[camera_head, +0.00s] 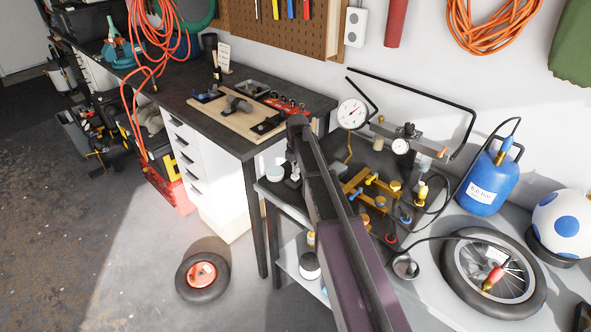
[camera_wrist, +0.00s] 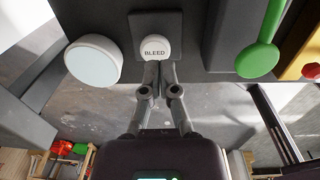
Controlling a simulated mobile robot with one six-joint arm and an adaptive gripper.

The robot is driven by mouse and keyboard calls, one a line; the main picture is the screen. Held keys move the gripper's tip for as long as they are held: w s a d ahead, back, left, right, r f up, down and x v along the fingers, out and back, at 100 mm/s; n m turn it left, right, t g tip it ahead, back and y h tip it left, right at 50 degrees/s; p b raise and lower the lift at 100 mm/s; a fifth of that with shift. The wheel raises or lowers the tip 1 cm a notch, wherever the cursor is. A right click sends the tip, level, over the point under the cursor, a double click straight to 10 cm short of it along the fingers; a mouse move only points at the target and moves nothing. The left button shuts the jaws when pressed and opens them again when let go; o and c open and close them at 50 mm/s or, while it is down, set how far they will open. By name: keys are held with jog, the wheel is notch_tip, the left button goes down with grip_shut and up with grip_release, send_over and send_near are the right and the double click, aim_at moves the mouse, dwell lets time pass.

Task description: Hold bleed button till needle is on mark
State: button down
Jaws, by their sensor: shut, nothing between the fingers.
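The bleed button is a white knob lettered BLEED (camera_wrist: 155,48) on a dark square plate, at the top middle of the wrist view. My gripper (camera_wrist: 158,70) is shut and empty, its fingertips together at the button's lower edge. I cannot tell whether they touch it or press it in. In the head view my arm hides the button. A large white dial gauge (camera_head: 352,113) with a needle stands behind the bench rig, and a smaller gauge (camera_head: 400,147) is to its right. Their needles and marks are too small to read.
In the wrist view a white round knob (camera_wrist: 93,62) is left of the button and a green lever (camera_wrist: 262,55) is right. In the head view, brass valves (camera_head: 370,190), a blue tank (camera_head: 487,180) and a spoked wheel (camera_head: 460,262) are right of my arm.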

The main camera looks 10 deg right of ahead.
aim_at(297, 178)
notch_tip(297, 178, up, 11)
jog(key=p, duration=1)
jog(key=shift+s+d+f, duration=0.15)
jog(key=shift+s+f, duration=0.05)
dwell(1.0)
jog(key=s+m, duration=2.5)
jog(key=s, duration=0.3)
jog(key=shift+s+a, duration=0.3)
